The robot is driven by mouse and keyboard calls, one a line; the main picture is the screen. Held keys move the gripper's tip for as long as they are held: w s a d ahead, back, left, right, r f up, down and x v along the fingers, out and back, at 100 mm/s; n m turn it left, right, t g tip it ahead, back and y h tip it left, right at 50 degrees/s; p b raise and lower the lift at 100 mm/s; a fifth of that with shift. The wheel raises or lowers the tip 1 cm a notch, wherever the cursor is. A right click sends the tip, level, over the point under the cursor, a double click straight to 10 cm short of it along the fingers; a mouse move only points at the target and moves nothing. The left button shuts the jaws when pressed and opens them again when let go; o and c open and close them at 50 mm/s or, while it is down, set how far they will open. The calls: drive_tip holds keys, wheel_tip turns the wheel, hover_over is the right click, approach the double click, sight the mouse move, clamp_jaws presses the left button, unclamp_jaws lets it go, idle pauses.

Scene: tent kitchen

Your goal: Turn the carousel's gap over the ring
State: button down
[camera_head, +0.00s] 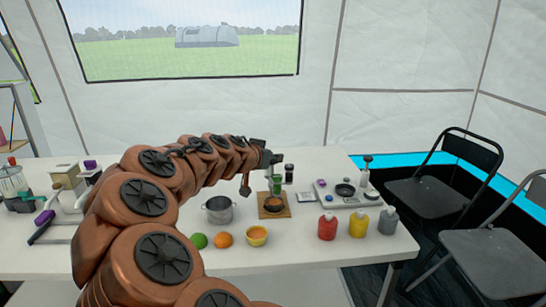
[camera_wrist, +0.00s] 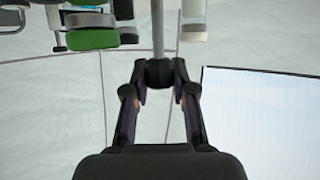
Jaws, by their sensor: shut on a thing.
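My gripper (camera_wrist: 160,75) is shut on an upright grey rod (camera_wrist: 165,35) in the wrist view, its fingertips meeting at the rod's end. In the head view my gripper (camera_head: 268,158) is small and stands above the wooden board (camera_head: 285,212). Items around it look like the carousel's: a green piece (camera_head: 277,184), a dark piece (camera_head: 289,174) and a brown one hanging at left (camera_head: 245,186). A dark round thing, perhaps the ring (camera_head: 273,204), sits on the board beneath. The wrist view shows a green disc (camera_wrist: 92,39) and a pale cylinder (camera_wrist: 194,20). I cannot tell where the gap is.

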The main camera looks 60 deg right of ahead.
drive_tip(key=n+t+p, duration=0.3)
drive_tip(key=shift+r+t+y+p, duration=0.25)
drive_tip(key=shift+t+y+p, duration=0.05)
drive_tip(key=shift+t+y, duration=0.1)
drive_tip(key=n+t+y+p, duration=0.2)
drive_tip(key=n+t+p, duration=0.1)
drive_tip(key=p, duration=0.6)
drive_tip(key=shift+r+n+t, duration=0.15)
drive_tip(key=shift+n+t, duration=0.25)
drive_tip(key=shift+n, duration=0.2)
drive_tip(key=n+t+y+p, duration=0.3)
drive_tip(key=n+y+p, duration=0.1)
drive_tip(key=p, duration=0.7)
drive_tip(key=n+t+y+p, duration=0.1)
drive_tip(key=n+y+p, duration=0.1)
drive_tip(key=p, duration=0.2)
drive_tip(key=n+y+p, duration=0.2)
drive_tip(key=p, duration=0.1)
drive_tip(key=shift+f+t+p, duration=0.25)
drive_tip(key=shift+t+p, duration=0.05)
drive_tip(key=shift+t, duration=0.1)
drive_tip(key=shift+f+n+y+p, duration=0.1)
drive_tip(key=shift+n+y+p, duration=0.3)
drive_tip(key=shift+y, duration=0.2)
drive_tip(key=c, duration=0.9)
unclamp_jaws()
drive_tip(key=shift+c, duration=0.2)
